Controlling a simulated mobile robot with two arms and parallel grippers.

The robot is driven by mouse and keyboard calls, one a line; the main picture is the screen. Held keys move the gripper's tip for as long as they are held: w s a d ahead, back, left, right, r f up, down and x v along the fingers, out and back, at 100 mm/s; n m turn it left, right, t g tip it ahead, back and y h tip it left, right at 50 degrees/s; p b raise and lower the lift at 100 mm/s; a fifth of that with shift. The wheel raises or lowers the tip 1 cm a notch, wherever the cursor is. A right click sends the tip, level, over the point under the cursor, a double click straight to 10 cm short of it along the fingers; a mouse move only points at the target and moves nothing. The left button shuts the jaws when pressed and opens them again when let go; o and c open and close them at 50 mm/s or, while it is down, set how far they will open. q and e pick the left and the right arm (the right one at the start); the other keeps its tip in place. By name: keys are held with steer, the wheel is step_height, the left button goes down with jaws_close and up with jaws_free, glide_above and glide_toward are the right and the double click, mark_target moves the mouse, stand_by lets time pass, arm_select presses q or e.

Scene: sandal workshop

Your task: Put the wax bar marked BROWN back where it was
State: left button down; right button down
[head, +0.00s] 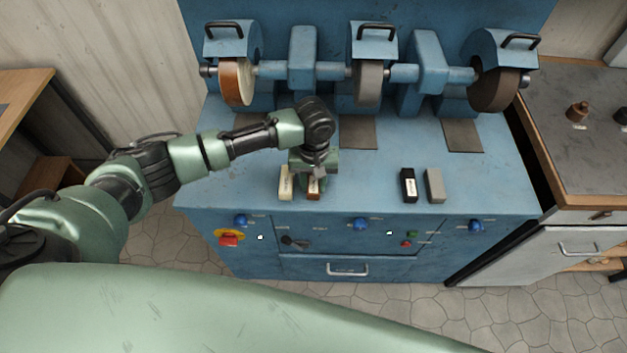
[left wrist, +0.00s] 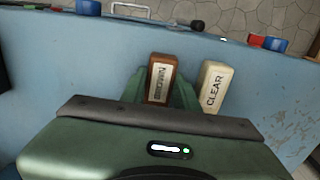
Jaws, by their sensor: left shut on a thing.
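The brown wax bar (left wrist: 160,82), with a label reading BROWN, is at the front of the blue bench top. It also shows in the head view (head: 314,188), partly hidden under my left gripper. My left gripper (head: 314,178) reaches down over it from above, with its fingers closed on the bar's sides. In the left wrist view the bar sits between the fingers of the gripper (left wrist: 160,95). I cannot tell whether the brown bar touches the bench. My right gripper is not in view.
A black bar (head: 409,185) and a grey bar (head: 435,186) stand farther right on the blue bench (head: 375,195). Buffing wheels (head: 367,84) line the back. Knobs and a red button (head: 229,239) are on the front face. Bench top between the bar pairs is clear.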

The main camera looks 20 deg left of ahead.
mark_target(314, 184)
arm_select(q)
steer(key=shift+f, duration=0.1)
steer(key=c, duration=1.1)
jaws_free()
steer(key=shift+o, duration=0.2)
step_height(314, 184, up, 12)
steer(key=b, duration=0.2)
steer(key=shift+r, duration=0.2)
